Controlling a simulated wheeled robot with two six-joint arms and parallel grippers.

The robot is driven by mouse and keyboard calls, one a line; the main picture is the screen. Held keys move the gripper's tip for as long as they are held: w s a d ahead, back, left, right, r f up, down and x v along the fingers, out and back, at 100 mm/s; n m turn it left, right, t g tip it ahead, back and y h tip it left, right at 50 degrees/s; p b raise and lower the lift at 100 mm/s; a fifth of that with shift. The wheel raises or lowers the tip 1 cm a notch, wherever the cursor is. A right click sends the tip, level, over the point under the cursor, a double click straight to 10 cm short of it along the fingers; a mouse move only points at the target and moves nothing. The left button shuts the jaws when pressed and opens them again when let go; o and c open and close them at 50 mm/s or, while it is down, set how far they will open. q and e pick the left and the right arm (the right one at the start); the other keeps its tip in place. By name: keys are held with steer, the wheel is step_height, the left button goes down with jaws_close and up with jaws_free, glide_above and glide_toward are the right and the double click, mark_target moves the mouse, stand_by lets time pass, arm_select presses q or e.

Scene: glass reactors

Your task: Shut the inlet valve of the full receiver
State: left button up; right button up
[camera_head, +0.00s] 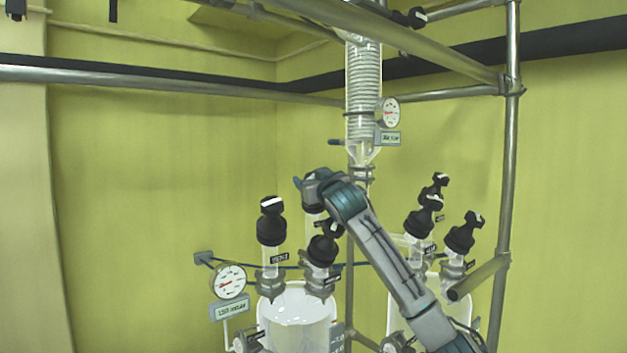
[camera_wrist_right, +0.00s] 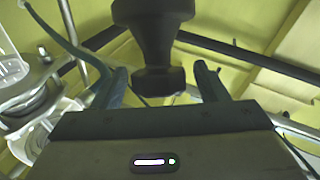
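Two glass receivers stand low in the head view, a left one (camera_head: 297,312) and a right one (camera_head: 430,285). Several more stand on the right one, including the rightmost (camera_head: 463,234). My right gripper (camera_head: 312,184) is above the left receiver, its fingers mostly hidden by my arm. In the right wrist view its open fingers (camera_wrist_right: 160,72) stand either side of a black valve handle (camera_wrist_right: 153,45), with gaps visible. My left gripper is not in view.
A coiled glass condenser (camera_head: 363,95) hangs above, with a round gauge (camera_head: 388,112) beside it. Another gauge (camera_head: 230,281) stands left of the left receiver. Metal frame pipes (camera_head: 510,150) cross the top and right side. Space at far left is clear.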

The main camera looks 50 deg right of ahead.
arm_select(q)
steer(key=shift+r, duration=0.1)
arm_select(e)
steer(key=shift+d+r+n+t+y+p, duration=0.1)
steer(key=shift+n+t+y+p, duration=0.2)
steer(key=shift+n+y+p, duration=0.65)
steer(key=shift+r+n+t+y+p, duration=0.1)
steer(key=shift+n+t+y+p, duration=0.35)
steer(key=shift+n+y, duration=0.85)
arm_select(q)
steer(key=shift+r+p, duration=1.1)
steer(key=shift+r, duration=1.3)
arm_select(e)
steer(key=shift+n+g+y, duration=0.35)
steer(key=shift+n+y, duration=1.4)
steer(key=shift+y, duration=0.5)
